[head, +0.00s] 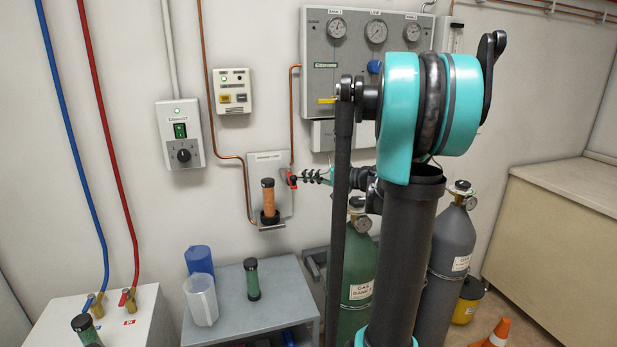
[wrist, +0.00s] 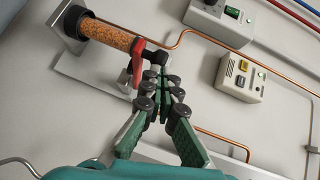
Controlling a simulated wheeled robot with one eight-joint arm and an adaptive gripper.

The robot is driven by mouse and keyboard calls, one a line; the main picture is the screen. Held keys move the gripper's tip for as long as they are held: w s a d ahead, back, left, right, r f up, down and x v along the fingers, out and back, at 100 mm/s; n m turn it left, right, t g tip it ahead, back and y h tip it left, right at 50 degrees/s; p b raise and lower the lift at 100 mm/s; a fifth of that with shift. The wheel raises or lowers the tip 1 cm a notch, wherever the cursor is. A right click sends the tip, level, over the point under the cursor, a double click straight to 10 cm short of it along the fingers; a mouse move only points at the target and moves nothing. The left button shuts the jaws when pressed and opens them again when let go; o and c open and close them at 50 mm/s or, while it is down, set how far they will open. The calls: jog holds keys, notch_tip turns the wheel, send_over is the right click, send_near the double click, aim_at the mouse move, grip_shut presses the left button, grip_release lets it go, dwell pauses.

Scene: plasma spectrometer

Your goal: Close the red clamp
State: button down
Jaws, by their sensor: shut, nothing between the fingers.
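The red clamp (head: 291,179) is a small red lever by the upper right side of an orange cylinder with black ends (head: 268,198) on the wall. In the wrist view the red clamp (wrist: 138,62) lies across the cylinder's right end, just left of my fingertips. My gripper (head: 302,178) reaches in from the right at the height of the clamp. In the wrist view my gripper (wrist: 156,70) is shut with nothing between its fingers. The fingertips look very close to the clamp, and I cannot tell whether they touch it. They partly hide the fitting behind.
A copper pipe (head: 249,170) runs down the wall beside the cylinder. A control box (head: 231,91) and a switch box (head: 180,134) are at upper left. A grey table (head: 270,285) holds jugs and a green cylinder (head: 252,280).

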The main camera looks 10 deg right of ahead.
jog(key=shift+s+a, duration=0.1)
jog(key=shift+a, duration=0.15)
jog(key=shift+s+a+m+t+h, duration=0.15)
jog(key=shift+a+m+t+h, duration=0.45)
jog(key=shift+a, duration=0.1)
jog(key=w+a+m+t+h, duration=0.3)
jog(key=w+a, duration=0.6)
jog(key=a, duration=0.5)
jog(key=shift+a+m+h, duration=0.3)
jog(key=shift+m+h, duration=0.3)
jog(key=shift+h, duration=0.4)
